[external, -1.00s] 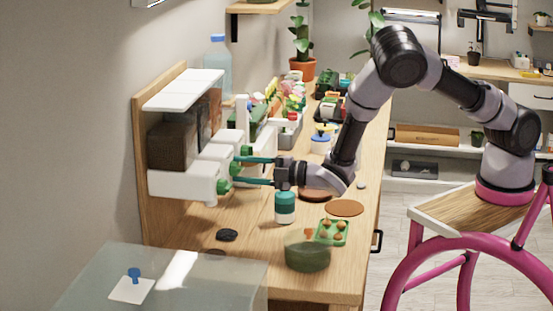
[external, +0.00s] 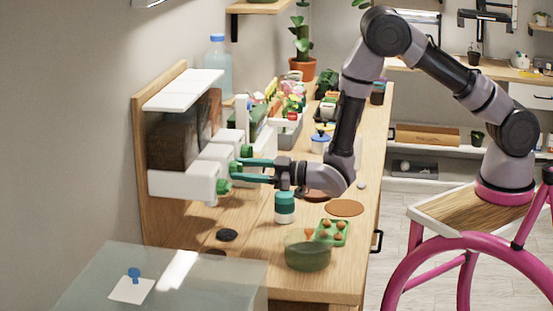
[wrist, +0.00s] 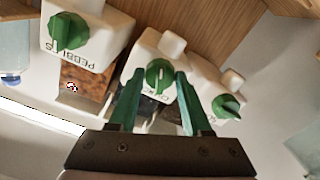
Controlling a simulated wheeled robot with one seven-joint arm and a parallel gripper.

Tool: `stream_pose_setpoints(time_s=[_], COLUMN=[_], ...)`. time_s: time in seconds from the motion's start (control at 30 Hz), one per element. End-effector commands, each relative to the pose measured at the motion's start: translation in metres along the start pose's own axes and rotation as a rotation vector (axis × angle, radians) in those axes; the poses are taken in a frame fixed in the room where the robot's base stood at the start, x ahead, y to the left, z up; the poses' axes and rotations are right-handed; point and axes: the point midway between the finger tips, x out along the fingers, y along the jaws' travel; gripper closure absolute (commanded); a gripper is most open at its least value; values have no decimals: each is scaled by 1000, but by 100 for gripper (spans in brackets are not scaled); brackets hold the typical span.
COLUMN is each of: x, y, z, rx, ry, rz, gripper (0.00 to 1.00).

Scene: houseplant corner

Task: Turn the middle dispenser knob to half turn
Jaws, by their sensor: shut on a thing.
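The dispenser has three white units with green knobs on a wooden backboard. In the wrist view, the middle knob (wrist: 158,75) sits between the fingertips of my gripper (wrist: 159,77), which is shut on it. Its pale pointer line runs roughly up and down in that picture. The left knob (wrist: 68,37) is on a unit labelled, upside down, "PEBBLES". The right knob (wrist: 227,106) has a slanted marker. In the external view my gripper (external: 238,170) reaches the knobs from the right, and the fingers partly hide the middle knob.
A white bottle with a green cap (external: 285,207) stands below my gripper. Pots and packets crowd the bench behind the dispenser.

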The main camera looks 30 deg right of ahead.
Motion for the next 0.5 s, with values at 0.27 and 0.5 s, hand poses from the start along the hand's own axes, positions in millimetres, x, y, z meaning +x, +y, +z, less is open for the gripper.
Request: stream_pose_setpoints(time_s=[0.27,0.5], x=[0,0], y=[0,0], z=[0,0], rx=[219,339], ry=[0,-1], rz=[0,0], gripper=[100,100])
